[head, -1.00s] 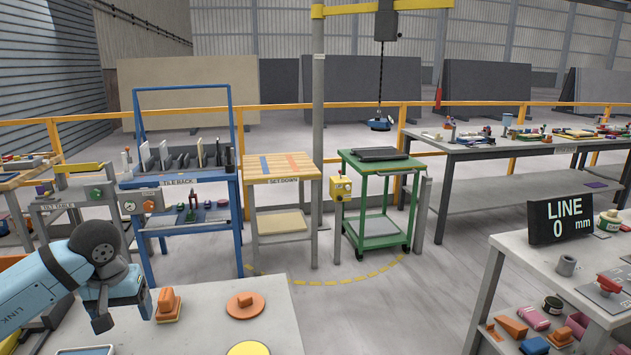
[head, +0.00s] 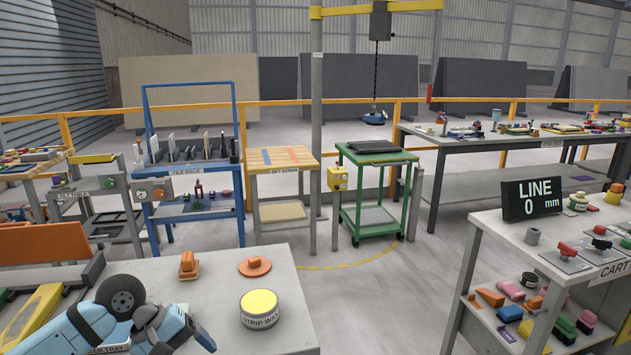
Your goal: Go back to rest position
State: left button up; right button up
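My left gripper (head: 178,335) is at the lower left of the head view, at the near edge of the pale worktop (head: 230,280). Its fingers are partly hidden by the wrist and cut off by the frame edge, so its opening is unclear. No held object shows. My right gripper is not in view.
On the worktop stand an orange block-like tool (head: 188,265), an orange disc with a knob (head: 255,266) and a strip wax tin (head: 260,309). The cart (head: 497,240) with the LINE 0 mm display (head: 532,198) is at right. Open floor lies between them.

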pick_arm(q)
jog(key=s+d+r+n+t+h, duration=0.2)
jog(key=s+d+n+t+h, duration=0.35)
jog(key=d+n+h, duration=0.9)
jog(key=s+a+f+n+t+y, duration=0.1)
jog(key=a+f+n+t+y, duration=0.25)
jog(key=n, duration=0.75)
jog(key=s+a+f+n+t+y, duration=0.15)
jog(key=n+t+y, duration=0.35)
jog(key=n, duration=0.6)
jog(key=a+f+n+t+y, duration=0.3)
jog(key=f+n+t+y, duration=0.1)
jog(key=n, duration=0.7)
jog(key=s+a+f+n+g+y, duration=0.2)
jog(key=s+f+n+g+y, duration=0.4)
jog(key=s+f+n, duration=0.85)
notch_tip(320, 180, up, 15)
jog(key=a+n+p, duration=0.1)
jog(key=p, duration=1.8)
jog(key=shift+w+a+g, duration=0.25)
jog(key=shift+w+g, duration=0.15)
jog(key=shift+w, duration=0.05)
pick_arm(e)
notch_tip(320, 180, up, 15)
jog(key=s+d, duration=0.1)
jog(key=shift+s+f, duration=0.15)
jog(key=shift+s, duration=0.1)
